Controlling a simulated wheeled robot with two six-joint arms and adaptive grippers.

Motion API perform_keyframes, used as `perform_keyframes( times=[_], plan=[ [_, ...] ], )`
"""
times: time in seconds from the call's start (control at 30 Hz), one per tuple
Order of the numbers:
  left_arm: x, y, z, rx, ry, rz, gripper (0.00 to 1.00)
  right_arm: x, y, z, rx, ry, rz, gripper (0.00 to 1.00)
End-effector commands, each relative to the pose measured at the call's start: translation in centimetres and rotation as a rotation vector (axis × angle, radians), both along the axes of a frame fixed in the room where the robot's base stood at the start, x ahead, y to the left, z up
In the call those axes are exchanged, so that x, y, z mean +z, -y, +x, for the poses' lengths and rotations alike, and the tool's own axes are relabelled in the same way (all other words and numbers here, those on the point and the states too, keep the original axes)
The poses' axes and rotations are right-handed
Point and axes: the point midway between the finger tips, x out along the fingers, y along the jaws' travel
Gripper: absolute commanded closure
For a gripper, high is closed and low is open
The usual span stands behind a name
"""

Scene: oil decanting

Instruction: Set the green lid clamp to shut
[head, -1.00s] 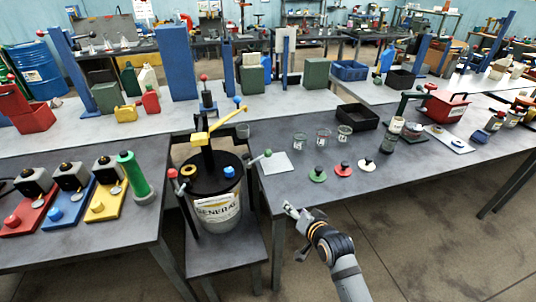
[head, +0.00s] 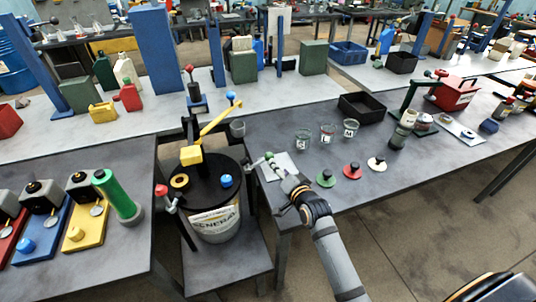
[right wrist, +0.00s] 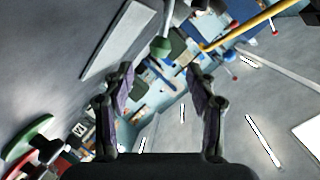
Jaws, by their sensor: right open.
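The green lid clamp (head: 270,157) is a lever with a green knob at the right side of the drum (head: 216,228), sticking out to the right. My right gripper (head: 279,172) is open, just right of and in front of the knob. In the right wrist view the green knob (right wrist: 160,46) shows beyond and between the two open fingers (right wrist: 158,80), with nothing held. The drum has a black lid (head: 205,178). A red-knobbed clamp (head: 162,190) is on its left side. My left gripper is not in view.
A yellow pump lever (head: 216,122) rises from the lid. A white sheet (head: 284,166) lies on the right table behind my gripper, with green (head: 326,178), red (head: 352,171) and white (head: 377,163) discs nearby. Glass jars (head: 327,133) stand behind them.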

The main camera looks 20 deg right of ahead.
Motion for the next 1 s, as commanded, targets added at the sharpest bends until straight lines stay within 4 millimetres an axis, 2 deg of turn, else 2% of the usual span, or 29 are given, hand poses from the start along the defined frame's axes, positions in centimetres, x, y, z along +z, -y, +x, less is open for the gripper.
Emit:
perform_keyframes(
  times=[0.1, 0.2, 0.3, 0.43, 0.57, 0.83, 1.0],
  plan=[
    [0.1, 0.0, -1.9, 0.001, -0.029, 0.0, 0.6, -0.3, -0.2, 2.3, -0.001, 0.003, 0.002, 0.43],
    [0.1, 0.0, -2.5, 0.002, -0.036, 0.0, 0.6, -0.8, -0.4, 4.5, -0.001, 0.003, 0.001, 0.43],
    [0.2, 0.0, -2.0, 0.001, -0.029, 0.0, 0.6, -1.4, -0.6, 6.4, 0.0, 0.002, 0.001, 0.43],
    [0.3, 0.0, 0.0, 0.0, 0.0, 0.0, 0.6, -2.0, -0.7, 8.2, 0.0, 0.001, 0.001, 0.43],
    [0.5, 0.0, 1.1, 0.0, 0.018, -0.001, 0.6, -2.3, -0.8, 9.1, 0.0, 0.001, 0.0, 0.43],
    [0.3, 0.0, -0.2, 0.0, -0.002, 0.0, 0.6, -2.3, -0.8, 9.2, 0.0, 0.001, 0.0, 0.43],
    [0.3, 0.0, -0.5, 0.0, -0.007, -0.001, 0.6, -2.3, -0.8, 9.2, -0.001, 0.001, 0.0, 0.66]
  ],
)
